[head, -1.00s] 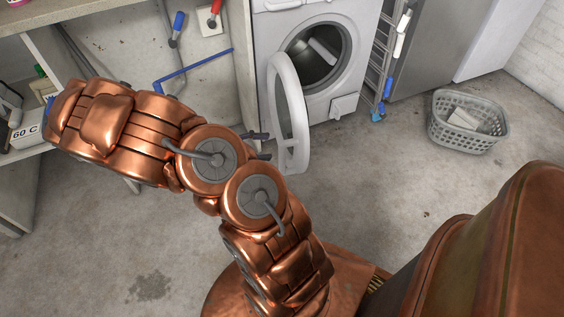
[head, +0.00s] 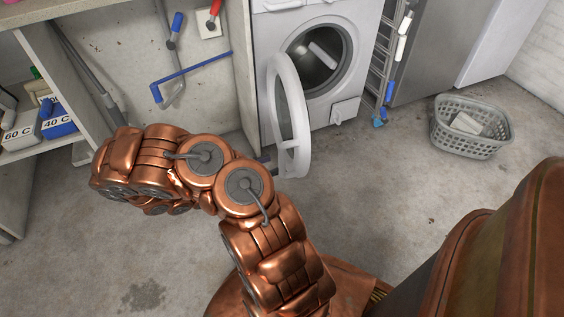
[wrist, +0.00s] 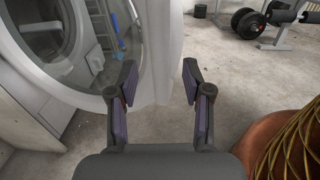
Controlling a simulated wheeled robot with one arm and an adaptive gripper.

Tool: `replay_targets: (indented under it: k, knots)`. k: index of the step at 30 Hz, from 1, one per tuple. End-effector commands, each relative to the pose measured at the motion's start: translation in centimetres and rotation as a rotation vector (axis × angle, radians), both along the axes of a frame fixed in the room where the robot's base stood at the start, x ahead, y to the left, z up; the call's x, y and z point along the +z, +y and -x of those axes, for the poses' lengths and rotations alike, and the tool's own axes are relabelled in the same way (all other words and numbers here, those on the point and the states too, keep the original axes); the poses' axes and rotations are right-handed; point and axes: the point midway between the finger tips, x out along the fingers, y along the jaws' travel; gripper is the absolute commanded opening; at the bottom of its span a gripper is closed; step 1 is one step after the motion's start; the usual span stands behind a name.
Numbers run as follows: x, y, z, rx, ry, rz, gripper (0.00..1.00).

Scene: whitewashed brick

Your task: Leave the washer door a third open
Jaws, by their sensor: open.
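The white washer (head: 267,30) stands at the back wall, with its dark round drum opening showing in the head view. Its round door (head: 302,150) is swung wide out to the front left. In the wrist view the door's white rim (wrist: 162,70) lies between the lines of the two fingers, with the glass to the left. My gripper (wrist: 159,80) is open and empty, its left finger overlapping the door in the picture. I cannot tell whether it touches. In the head view my copper arm mostly hides the gripper, just left of the door's lower edge.
A grey laundry basket (head: 472,152) with a pale cloth stands on the floor at right. A ladder (head: 381,62) leans right of the washer. A shelf with labelled boxes (head: 58,128) is at left. The floor before the washer is clear.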

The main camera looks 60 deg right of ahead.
Motion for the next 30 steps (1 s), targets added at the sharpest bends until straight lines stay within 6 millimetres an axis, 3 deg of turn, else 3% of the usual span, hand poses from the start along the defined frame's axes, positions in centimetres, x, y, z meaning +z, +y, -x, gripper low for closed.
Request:
replay_targets:
  k: [9,22,30]
  knots:
    - [-0.1,-3.6,2.3,-0.003,0.002,0.001,0.49]
    - [-0.1,-4.3,2.7,-0.001,-0.001,-0.002,0.49]
    - [-0.1,-4.3,2.7,-0.001,-0.001,-0.002,0.21]
